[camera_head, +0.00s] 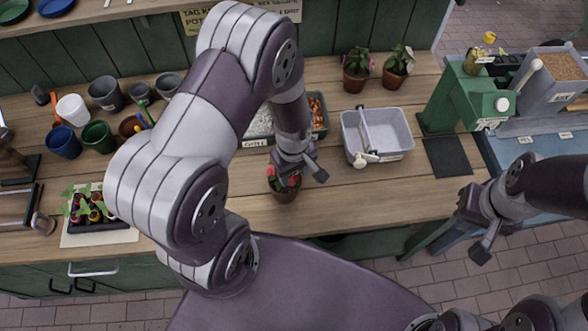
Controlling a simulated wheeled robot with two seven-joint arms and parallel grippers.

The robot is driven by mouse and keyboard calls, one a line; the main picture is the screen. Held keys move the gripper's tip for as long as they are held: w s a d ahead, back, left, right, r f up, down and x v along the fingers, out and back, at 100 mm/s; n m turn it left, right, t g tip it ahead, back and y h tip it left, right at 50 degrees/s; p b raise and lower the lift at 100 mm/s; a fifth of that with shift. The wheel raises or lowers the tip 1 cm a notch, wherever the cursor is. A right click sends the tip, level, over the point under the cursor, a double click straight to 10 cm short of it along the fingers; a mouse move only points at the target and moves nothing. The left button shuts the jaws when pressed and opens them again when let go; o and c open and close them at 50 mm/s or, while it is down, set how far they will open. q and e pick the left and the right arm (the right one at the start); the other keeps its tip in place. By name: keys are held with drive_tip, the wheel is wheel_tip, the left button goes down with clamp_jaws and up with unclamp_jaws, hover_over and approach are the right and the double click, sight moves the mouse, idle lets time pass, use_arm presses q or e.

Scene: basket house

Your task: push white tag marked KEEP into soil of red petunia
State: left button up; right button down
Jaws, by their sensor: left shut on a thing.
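The red petunia (284,180) stands in a small brown pot (285,195) near the front edge of the wooden bench, its red flowers and green leaves partly covered by my gripper. My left gripper (300,172) is right over the petunia, at the plant's top right, and is shut on a thin thing. I take this to be the white tag, but the tag and its KEEP mark are hidden by the gripper and the leaves. I cannot tell whether it touches the soil. My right gripper (475,228) is empty and open, off to the right past the bench edge.
A grey tub (405,143) stands right of the petunia. Compartment trays (318,117) lie behind my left gripper. Two potted plants (356,82) (396,76) stand at the back. Several empty pots (97,135) and a seedling tray (90,212) are at left. A green machine (474,100) stands right.

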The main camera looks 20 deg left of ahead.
use_arm(q)
drive_tip(key=shift+s+f+b, duration=0.1)
drive_tip(key=shift+f+b, duration=0.2)
drive_tip(key=shift+f, duration=0.2)
drive_tip(key=shift+w+f+b, duration=0.25)
drive_tip(key=shift+f+b, duration=0.55)
drive_tip(key=shift+f, duration=0.15)
drive_tip(key=shift+s+f+b, duration=0.1)
drive_tip(key=shift+f+b, duration=0.4)
drive_tip(key=shift+f, duration=0.15)
drive_tip(key=o, duration=1.1)
drive_tip(key=shift+c, duration=0.2)
wheel_tip(320, 180, up, 13)
drive_tip(key=shift+f+b, duration=0.15)
drive_tip(key=shift+b, duration=0.45)
